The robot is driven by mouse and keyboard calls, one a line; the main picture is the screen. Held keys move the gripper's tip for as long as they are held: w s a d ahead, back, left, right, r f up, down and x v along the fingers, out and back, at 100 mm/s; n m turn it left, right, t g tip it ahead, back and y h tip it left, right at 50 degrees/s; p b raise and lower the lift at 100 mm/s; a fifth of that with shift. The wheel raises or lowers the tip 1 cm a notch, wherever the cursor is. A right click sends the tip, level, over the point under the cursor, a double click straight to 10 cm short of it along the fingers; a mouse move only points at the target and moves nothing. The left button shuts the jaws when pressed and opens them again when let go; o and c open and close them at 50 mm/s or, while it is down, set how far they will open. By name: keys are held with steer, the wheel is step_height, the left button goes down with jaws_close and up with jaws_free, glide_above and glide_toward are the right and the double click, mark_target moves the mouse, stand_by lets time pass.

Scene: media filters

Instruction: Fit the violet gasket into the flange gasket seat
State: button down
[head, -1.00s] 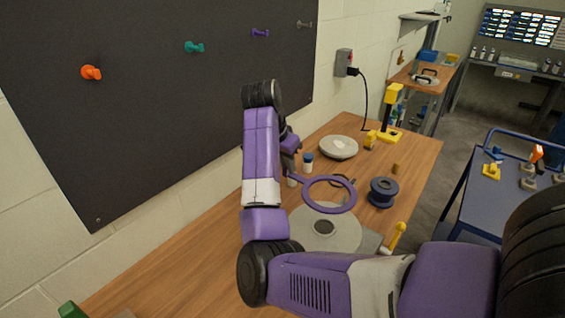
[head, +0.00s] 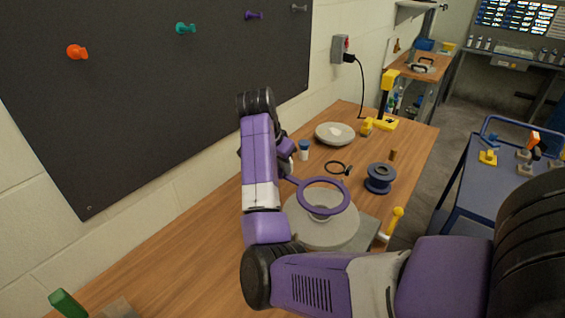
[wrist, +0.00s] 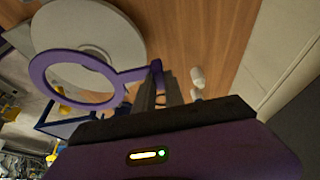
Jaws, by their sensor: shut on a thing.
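The violet gasket (head: 345,201) is a flat ring with a short tab. My gripper (wrist: 160,84) is shut on the tab, and the ring also shows in the wrist view (wrist: 36,72). In the head view my arm hides most of the gripper. The ring appears above the pale grey round flange (head: 318,236), overlapping its far part in the picture. The flange has a raised central hub with an opening, seen through the ring. The flange also shows in the wrist view (wrist: 120,40). The exact gap between ring and flange cannot be told.
A dark blue spool (head: 380,180) stands right of the ring. A black loop (head: 336,167), a white-and-blue bottle (head: 304,151), a pale disc (head: 335,134) and a yellow stand (head: 386,122) are behind. A yellow-handled tool (head: 396,218) is at right. The wooden table's (head: 190,250) left part is mostly clear.

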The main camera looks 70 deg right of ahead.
mark_target(282, 178)
steer(key=shift+f+b, duration=1.25)
steer(key=shift+f, duration=1.65)
steer(key=shift+p, duration=0.6)
steer(key=shift+f, duration=0.15)
steer(key=shift+f, duration=0.35)
steer(key=shift+f+b, duration=0.35)
steer(key=shift+b, duration=0.05)
steer(key=c, duration=1.3)
jaws_free()
steer(key=shift+c, duration=0.2)
